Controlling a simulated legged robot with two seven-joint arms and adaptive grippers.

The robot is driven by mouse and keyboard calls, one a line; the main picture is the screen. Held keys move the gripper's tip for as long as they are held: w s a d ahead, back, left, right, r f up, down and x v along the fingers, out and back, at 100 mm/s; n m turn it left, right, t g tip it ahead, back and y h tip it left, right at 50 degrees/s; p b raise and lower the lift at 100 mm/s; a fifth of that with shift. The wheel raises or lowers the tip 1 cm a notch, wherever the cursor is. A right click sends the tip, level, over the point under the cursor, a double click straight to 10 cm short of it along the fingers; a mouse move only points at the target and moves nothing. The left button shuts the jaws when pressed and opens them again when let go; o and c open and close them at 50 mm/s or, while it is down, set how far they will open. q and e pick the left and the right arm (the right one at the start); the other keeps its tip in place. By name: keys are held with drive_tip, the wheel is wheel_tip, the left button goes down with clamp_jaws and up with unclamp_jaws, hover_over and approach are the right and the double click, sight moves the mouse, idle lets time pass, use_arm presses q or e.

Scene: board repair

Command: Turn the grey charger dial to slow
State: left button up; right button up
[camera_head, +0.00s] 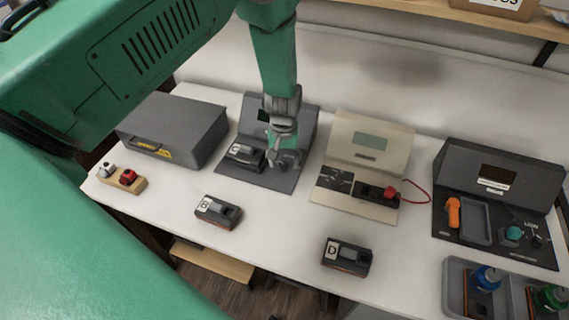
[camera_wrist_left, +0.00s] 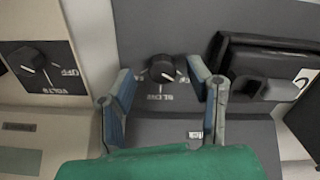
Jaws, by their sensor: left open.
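The grey charger (camera_head: 306,112) stands at the middle back of the table in the head view. Its black dial (camera_wrist_left: 162,68) with a white pointer line shows in the wrist view. White lettering lies beside the dial, upside down and too blurred to read surely. The pointer slants down and right in that view. My left gripper (camera_head: 285,160) (camera_wrist_left: 160,72) is open, with one finger on each side of the dial. I cannot tell whether the fingers touch it. In the head view the gripper hides the dial. My right gripper is not in view.
A battery (camera_head: 244,155) sits in the charger beside my gripper. A beige tester (camera_head: 368,142) with its own dial (camera_wrist_left: 28,60) stands to the right. Two batteries (camera_head: 219,211) (camera_head: 347,256) lie in front. A grey case (camera_head: 175,128) stands left, a dark station (camera_head: 498,175) right.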

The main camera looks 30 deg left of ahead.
use_arm(q)
drive_tip(key=shift+a+f, duration=0.15)
drive_tip(key=shift+f, duration=0.7)
clamp_jaws()
drive_tip(key=shift+m, duration=0.3)
drive_tip(key=m, duration=1.1)
drive_tip(key=shift+a, duration=0.15)
drive_tip(key=shift+m, duration=0.3)
unclamp_jaws()
